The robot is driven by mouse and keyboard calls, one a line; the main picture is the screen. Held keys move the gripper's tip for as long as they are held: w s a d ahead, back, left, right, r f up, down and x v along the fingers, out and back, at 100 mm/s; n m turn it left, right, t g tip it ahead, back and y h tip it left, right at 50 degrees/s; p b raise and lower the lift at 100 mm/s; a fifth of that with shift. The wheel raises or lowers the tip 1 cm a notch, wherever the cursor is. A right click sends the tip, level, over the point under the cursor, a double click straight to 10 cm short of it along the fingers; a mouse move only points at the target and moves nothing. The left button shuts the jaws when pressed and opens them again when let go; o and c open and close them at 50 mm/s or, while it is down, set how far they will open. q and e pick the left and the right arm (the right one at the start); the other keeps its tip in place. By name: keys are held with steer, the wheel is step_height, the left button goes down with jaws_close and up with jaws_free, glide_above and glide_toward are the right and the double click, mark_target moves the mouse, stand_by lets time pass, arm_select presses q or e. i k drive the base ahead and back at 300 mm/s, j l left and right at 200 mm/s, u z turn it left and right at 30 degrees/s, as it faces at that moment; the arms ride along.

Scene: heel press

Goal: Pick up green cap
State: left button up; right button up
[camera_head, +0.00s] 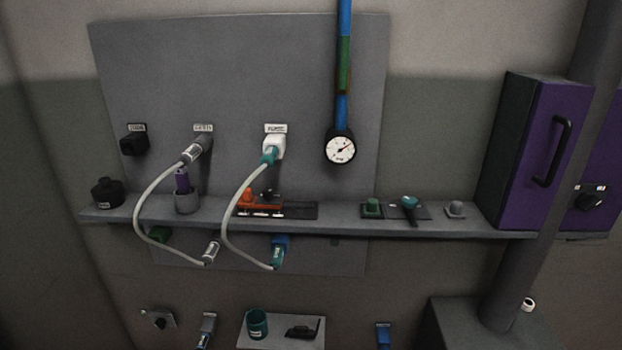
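A small dark green cap-like piece (372,206) sits on a dark square plate on the shelf (440,222), right of the middle. Another green piece (160,235) shows under the shelf at the left, partly hidden by a grey cable. I cannot tell for sure which of them is the green cap. Neither of my grippers is in the head view.
Right of the green piece are a teal-handled part (409,203), a grey knob (455,208) and a purple-doored cabinet (548,140). A gauge (341,149) hangs above. Two cables loop over the shelf at left. A teal cup (257,323) stands lower down.

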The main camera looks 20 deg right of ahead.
mark_target(372, 209)
steer(key=i+j, duration=0.7)
steer(key=i+j+z, duration=0.35)
steer(key=j, duration=0.25)
steer(key=i, duration=0.1)
